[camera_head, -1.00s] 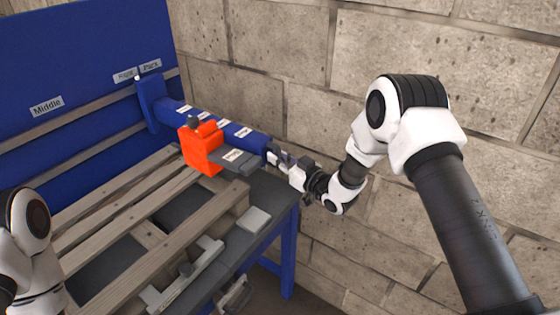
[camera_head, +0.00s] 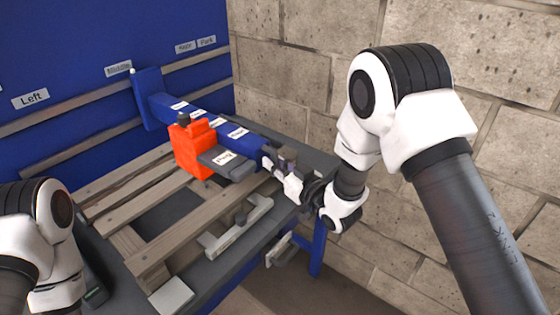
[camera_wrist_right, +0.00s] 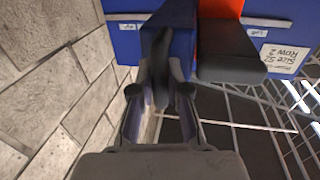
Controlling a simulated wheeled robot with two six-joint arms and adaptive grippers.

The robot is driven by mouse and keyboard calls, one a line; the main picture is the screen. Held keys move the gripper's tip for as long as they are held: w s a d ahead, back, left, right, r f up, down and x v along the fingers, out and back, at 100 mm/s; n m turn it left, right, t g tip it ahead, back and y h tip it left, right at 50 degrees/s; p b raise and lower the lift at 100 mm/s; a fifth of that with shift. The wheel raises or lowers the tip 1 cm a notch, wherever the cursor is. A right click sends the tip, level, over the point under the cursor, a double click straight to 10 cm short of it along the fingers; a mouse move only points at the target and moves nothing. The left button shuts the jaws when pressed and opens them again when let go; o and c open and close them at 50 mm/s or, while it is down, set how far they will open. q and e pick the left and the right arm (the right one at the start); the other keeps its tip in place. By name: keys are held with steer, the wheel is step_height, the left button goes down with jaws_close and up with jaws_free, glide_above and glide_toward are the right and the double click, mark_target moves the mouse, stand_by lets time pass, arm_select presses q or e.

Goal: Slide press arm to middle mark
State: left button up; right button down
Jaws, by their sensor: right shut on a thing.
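The press arm (camera_head: 215,124) is a blue beam with white labels. It reaches from an upright blue carriage (camera_head: 147,98) at the blue backboard toward the front right, and carries an orange-red block (camera_head: 191,148). The carriage top stands just right of the "Middle" label (camera_head: 118,67), left of the "Right" label (camera_head: 185,47). My right gripper (camera_head: 272,160) is shut on the near end of the press arm. In the right wrist view its fingers (camera_wrist_right: 164,75) close around a dark part at the blue beam's end. My left gripper is out of view.
A slatted wooden pallet (camera_head: 150,255) lies on the bench under the press arm. A "Left" label (camera_head: 30,98) and a "Park" label (camera_head: 207,41) are also on the backboard. A stone block wall (camera_head: 290,80) stands close on the right.

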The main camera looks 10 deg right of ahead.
steer(key=shift+r, duration=0.1)
steer(key=c, duration=1.1)
jaws_free()
steer(key=shift+c, duration=0.2)
steer(key=v, duration=1.2)
steer(key=shift+a, duration=0.1)
